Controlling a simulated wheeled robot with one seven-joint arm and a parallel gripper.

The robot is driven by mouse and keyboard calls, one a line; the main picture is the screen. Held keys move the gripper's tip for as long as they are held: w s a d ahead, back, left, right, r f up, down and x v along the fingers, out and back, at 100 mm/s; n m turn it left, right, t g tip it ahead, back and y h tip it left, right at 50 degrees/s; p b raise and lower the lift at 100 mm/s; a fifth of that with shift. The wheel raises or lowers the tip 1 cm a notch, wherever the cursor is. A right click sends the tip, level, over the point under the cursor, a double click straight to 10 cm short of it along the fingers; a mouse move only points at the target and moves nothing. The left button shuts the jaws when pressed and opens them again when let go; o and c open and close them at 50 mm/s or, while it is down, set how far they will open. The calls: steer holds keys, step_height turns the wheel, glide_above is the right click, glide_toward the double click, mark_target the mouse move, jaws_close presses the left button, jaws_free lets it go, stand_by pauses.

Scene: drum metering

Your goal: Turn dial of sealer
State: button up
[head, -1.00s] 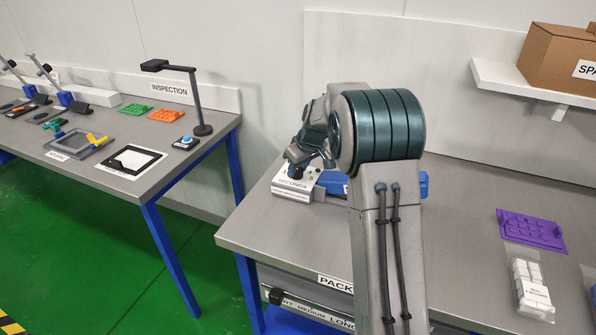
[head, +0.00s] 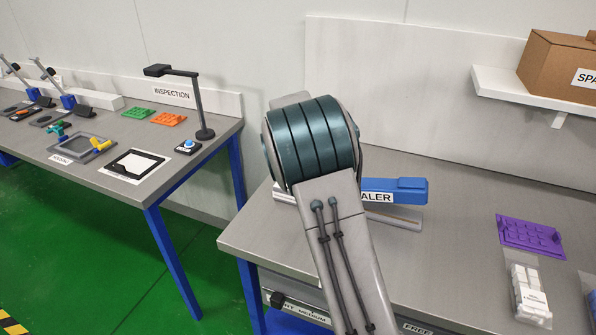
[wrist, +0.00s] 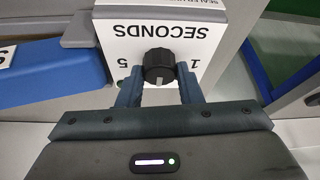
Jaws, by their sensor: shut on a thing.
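The sealer's black dial (wrist: 158,66) sits on a white face marked SECONDS (wrist: 157,31), upside down in the wrist view. Numbers 5 and 1 show on either side below it, and a pale mark on the dial points toward my gripper. My gripper (wrist: 159,80) is shut on the dial, one finger on each side. In the head view the sealer's blue arm (head: 408,188) shows to the right of my arm. My arm hides the dial and most of the control box there.
The sealer stands on a grey bench (head: 450,245) against the wall. A purple tray (head: 530,234) and a bag of white pieces (head: 528,291) lie to the right. A shelf (head: 530,96) with a cardboard box (head: 565,65) hangs above. An inspection table stands at left.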

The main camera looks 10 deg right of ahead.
steer(key=m, duration=0.1)
steer(key=m+h, duration=0.1)
steer(key=m, duration=0.1)
steer(key=shift+w+a+r+m+g+p, duration=0.1)
steer(key=shift+w+a+m+g+p, duration=0.05)
steer(key=shift+m+g+p, duration=0.2)
steer(key=shift+m+g+h+p, duration=0.55)
steer(key=shift+m+g, duration=0.1)
steer(key=shift+m, duration=1.1)
steer(key=o, duration=1)
steer(key=b+v, duration=0.1)
steer(key=v, duration=1.2)
steer(key=shift+w+a+r, duration=0.1)
steer(key=shift+a+r, duration=0.1)
steer(key=shift+r, duration=0.15)
